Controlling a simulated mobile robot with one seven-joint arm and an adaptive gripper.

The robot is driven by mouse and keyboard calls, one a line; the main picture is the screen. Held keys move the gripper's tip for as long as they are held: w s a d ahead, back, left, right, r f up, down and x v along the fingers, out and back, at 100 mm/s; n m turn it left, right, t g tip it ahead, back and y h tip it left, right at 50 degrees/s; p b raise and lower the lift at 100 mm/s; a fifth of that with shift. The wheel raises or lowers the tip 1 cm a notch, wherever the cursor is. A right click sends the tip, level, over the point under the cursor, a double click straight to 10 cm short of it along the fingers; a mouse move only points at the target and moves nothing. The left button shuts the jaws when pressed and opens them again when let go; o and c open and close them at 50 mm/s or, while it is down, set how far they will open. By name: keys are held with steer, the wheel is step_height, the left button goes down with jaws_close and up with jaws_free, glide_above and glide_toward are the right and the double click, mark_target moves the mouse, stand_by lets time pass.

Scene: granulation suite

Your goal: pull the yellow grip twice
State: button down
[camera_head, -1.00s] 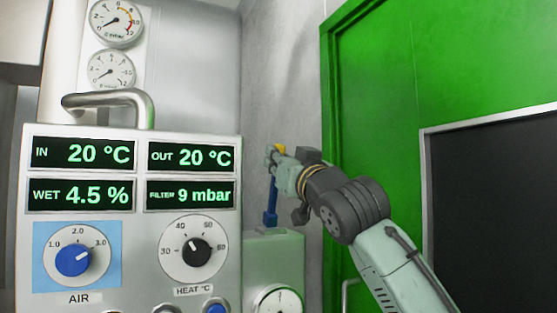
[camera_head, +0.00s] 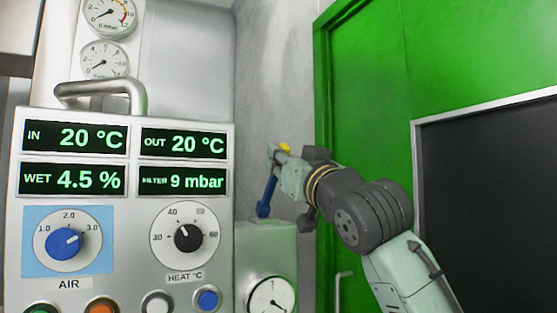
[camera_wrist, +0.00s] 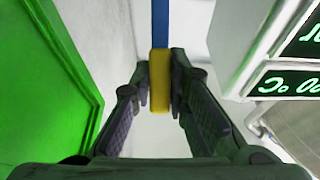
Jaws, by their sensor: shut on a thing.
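The yellow grip (camera_wrist: 159,82) is at the end of a blue lever (camera_wrist: 160,25) in the wrist view. In the head view a bit of the yellow grip (camera_head: 285,147) shows at the tip of my arm, and the blue lever (camera_head: 267,193) slants down from there to the top of a pale grey-green box (camera_head: 268,235). My gripper (camera_wrist: 159,92) has its fingers on both sides of the yellow grip, shut on it. In the head view my gripper (camera_head: 284,165) partly hides the grip.
A control panel (camera_head: 125,130) with lit displays, an AIR knob (camera_head: 64,243) and a HEAT knob (camera_head: 188,238) stands left of the lever. A metal handle (camera_head: 100,90) tops it. A round gauge (camera_head: 271,296) is on the box.

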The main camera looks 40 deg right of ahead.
steer(key=shift+s+f, duration=0.3)
steer(key=shift+f, duration=0.1)
steer(key=shift+s+a+f+b, duration=0.25)
steer(key=shift+s+f+b, duration=0.55)
steer(key=shift+f+b, duration=0.25)
steer(key=shift+f, duration=0.15)
steer(key=shift+s+a+f+b, duration=0.1)
steer(key=shift+s+f+b, duration=0.2)
steer(key=shift+f+b, duration=0.25)
steer(key=shift+s+a+f+b, duration=0.1)
steer(key=shift+s+f+b, duration=0.15)
steer(key=shift+f+b, duration=0.3)
steer(key=c, duration=1.2)
jaws_free()
steer(key=shift+r, duration=0.15)
